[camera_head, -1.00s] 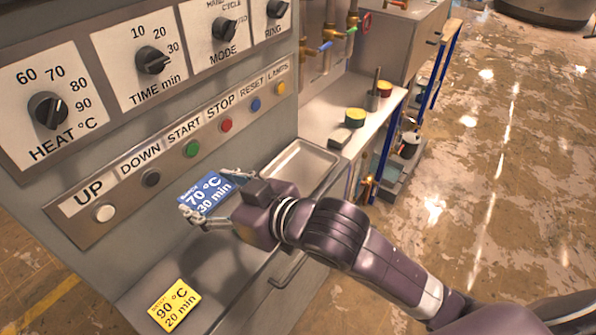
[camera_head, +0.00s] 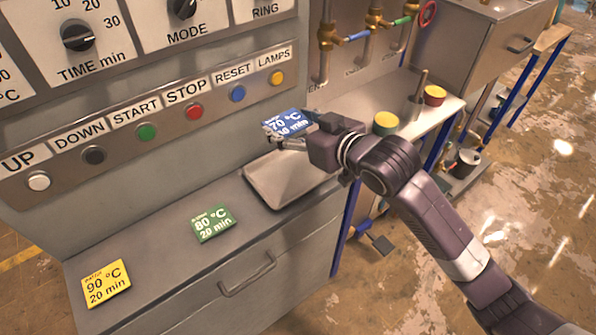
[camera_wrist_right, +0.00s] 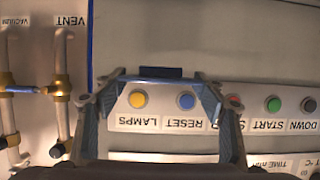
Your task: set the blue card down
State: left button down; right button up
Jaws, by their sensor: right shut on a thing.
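The blue card (camera_head: 288,122), printed 70 °C and 30 min, is held tilted in my right gripper (camera_head: 284,137). The gripper is shut on it, with a fingertip along its lower left side. In the head view the card shows beyond the metal tray's back edge, below and right of the LAMPS button; it appears raised above the counter. In the right wrist view the card (camera_wrist_right: 160,72) is a dark blue strip seen nearly edge-on between the fingertips. The hand hides part of the card's right side. My left gripper is not in view.
An empty metal tray (camera_head: 249,187) lies on the grey counter. A green card (camera_head: 212,223) and a yellow card (camera_head: 106,284) lie left of it. The button panel (camera_head: 115,138) rises behind. Round yellow-topped (camera_head: 386,122) and red-sided (camera_head: 434,95) items stand on the right bench.

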send_over(293, 180)
notch_tip(293, 180, down, 10)
jog(key=shift+f+p, duration=0.25)
jog(key=shift+p, duration=0.05)
jog(key=shift+f, duration=0.7)
notch_tip(293, 180, down, 4)
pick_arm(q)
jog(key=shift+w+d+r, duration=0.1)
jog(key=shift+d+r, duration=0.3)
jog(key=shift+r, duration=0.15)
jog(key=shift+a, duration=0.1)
pick_arm(e)
jog(key=shift+f, duration=0.15)
jog(key=o, duration=1)
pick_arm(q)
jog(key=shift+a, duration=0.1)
pick_arm(e)
jog(key=shift+o, duration=0.2)
